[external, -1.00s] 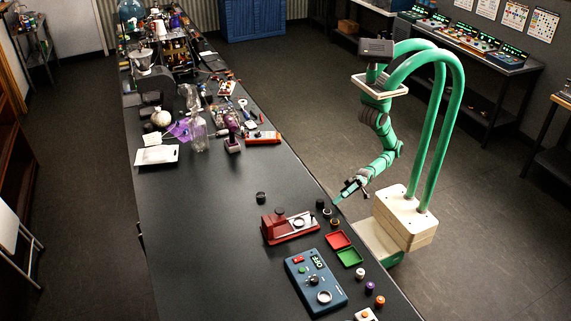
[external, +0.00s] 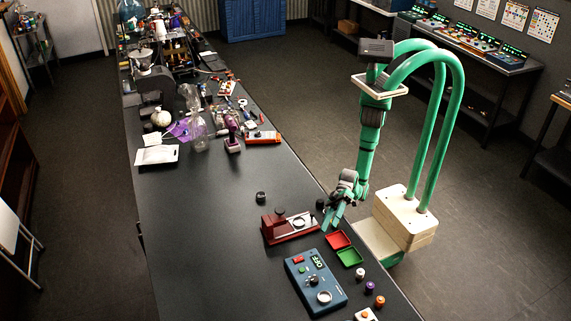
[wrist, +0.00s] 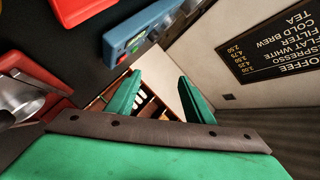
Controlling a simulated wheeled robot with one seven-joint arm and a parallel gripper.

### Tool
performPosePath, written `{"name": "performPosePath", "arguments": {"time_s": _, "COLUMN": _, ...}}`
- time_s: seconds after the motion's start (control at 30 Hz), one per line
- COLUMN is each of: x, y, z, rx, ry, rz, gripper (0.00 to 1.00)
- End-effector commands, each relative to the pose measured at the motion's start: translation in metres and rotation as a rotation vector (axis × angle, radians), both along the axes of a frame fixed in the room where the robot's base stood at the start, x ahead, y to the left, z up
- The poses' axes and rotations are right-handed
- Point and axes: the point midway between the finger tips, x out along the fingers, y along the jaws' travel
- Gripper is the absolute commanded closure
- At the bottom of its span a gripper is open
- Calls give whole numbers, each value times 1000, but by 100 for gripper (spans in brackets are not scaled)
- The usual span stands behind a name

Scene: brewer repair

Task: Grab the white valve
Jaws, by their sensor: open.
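A small white-topped piece (external: 361,273), which looks like the white valve, stands on the black bench top near its right edge, just below the green tray. It cannot be made out in the wrist view. My gripper (external: 333,218) is over the bench's right edge, above and left of the trays, well apart from the white valve. The wrist view shows its two green fingers (wrist: 160,98) spread apart with nothing between them.
A red tray (external: 338,239) and a green tray (external: 349,257) lie between my gripper and the valve. A red-and-silver device (external: 289,228) and a blue control box (external: 316,283) are to the left. Purple (external: 369,288) and orange (external: 379,301) pieces stand beyond the valve.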

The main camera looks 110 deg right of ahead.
Motion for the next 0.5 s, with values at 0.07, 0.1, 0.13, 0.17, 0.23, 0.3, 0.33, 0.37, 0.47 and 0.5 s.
{"name": "performPosePath", "arguments": {"time_s": 0.07, "x": -8, "y": 23, "z": -8, "rx": -130, "ry": -63, "rz": 84, "gripper": 52}}
{"name": "performPosePath", "arguments": {"time_s": 0.1, "x": -12, "y": 33, "z": -12, "rx": -196, "ry": -101, "rz": 129, "gripper": 52}}
{"name": "performPosePath", "arguments": {"time_s": 0.13, "x": -16, "y": 40, "z": -16, "rx": -243, "ry": -132, "rz": 164, "gripper": 52}}
{"name": "performPosePath", "arguments": {"time_s": 0.17, "x": -20, "y": 48, "z": -20, "rx": -289, "ry": -163, "rz": 200, "gripper": 52}}
{"name": "performPosePath", "arguments": {"time_s": 0.23, "x": -31, "y": 64, "z": -28, "rx": -391, "ry": -242, "rz": 286, "gripper": 52}}
{"name": "performPosePath", "arguments": {"time_s": 0.3, "x": -41, "y": 78, "z": -37, "rx": -481, "ry": -321, "rz": 370, "gripper": 52}}
{"name": "performPosePath", "arguments": {"time_s": 0.33, "x": -45, "y": 83, "z": -40, "rx": -515, "ry": -355, "rz": 403, "gripper": 52}}
{"name": "performPosePath", "arguments": {"time_s": 0.37, "x": -49, "y": 88, "z": -43, "rx": -547, "ry": -387, "rz": 434, "gripper": 52}}
{"name": "performPosePath", "arguments": {"time_s": 0.47, "x": -60, "y": 101, "z": -51, "rx": -629, "ry": -481, "rz": 521, "gripper": 52}}
{"name": "performPosePath", "arguments": {"time_s": 0.5, "x": -64, "y": 105, "z": -54, "rx": -652, "ry": -510, "rz": 547, "gripper": 52}}
